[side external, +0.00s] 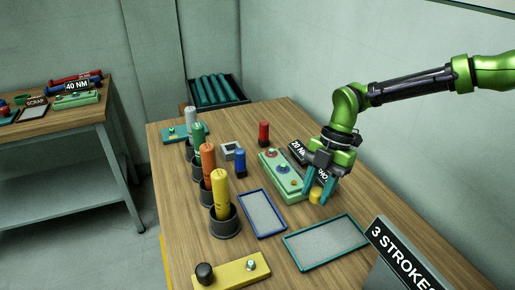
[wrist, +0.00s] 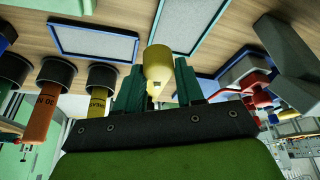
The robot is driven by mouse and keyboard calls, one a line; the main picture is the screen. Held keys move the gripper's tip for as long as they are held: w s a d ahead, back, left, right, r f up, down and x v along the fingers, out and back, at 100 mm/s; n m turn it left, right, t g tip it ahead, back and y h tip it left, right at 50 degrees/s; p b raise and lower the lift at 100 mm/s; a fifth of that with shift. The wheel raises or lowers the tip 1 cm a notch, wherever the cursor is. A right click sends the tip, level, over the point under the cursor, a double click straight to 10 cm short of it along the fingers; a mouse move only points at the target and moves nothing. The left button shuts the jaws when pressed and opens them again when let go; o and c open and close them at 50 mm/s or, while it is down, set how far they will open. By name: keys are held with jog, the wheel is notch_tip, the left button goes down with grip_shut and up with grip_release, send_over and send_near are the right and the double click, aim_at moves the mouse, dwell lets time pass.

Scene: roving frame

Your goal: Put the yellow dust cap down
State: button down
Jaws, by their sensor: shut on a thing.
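The yellow dust cap (side external: 316,195) is between the teal fingers of my gripper (side external: 321,190), low over the wooden table beside the right end of the green block (side external: 292,189). In the wrist view the cap (wrist: 157,63) sticks out past the fingers of my gripper (wrist: 158,83), which are shut on it. I cannot tell whether the cap touches the table. A blue-rimmed tray (side external: 262,213) and a teal-rimmed tray (side external: 325,243) lie in front of the gripper, and both look empty.
Yellow (side external: 220,196), orange (side external: 208,165) and other coloured tools stand in dark cups along the left. A yellow block (side external: 232,272) lies at the front. A "3 STROKES" sign (side external: 404,257) stands front right. Blue (side external: 240,161) and red (side external: 264,134) upright pieces stand behind.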

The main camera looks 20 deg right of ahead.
jog(key=s+f+m, duration=0.1)
jog(key=s+a+f+m, duration=0.1)
jog(key=s, duration=0.1)
jog(key=s+f+m+t, duration=0.1)
jog(key=s+f, duration=0.1)
jog(key=shift+s+a+m+y, duration=0.2)
jog(key=shift+a+m+y, duration=0.05)
jog(key=shift+m+y, duration=0.05)
jog(key=shift+a+f+m, duration=0.1)
jog(key=shift+f+m, duration=0.15)
jog(key=shift+m, duration=0.15)
jog(key=shift+w+a+t, duration=0.1)
jog(key=shift+w+t, duration=0.15)
jog(key=shift+t, duration=0.05)
jog(key=shift+m, duration=0.4)
jog(key=w+a, duration=0.2)
jog(key=w, duration=0.2)
jog(key=w+a+f, duration=0.1)
jog(key=w+a, duration=0.2)
jog(key=w, duration=0.2)
jog(key=w+a, duration=0.2)
jog(key=w, duration=0.3)
jog(key=shift+a+f, duration=0.25)
jog(key=shift+a, duration=0.05)
jog(key=shift+w+f, duration=0.1)
jog(key=shift+f, duration=1.65)
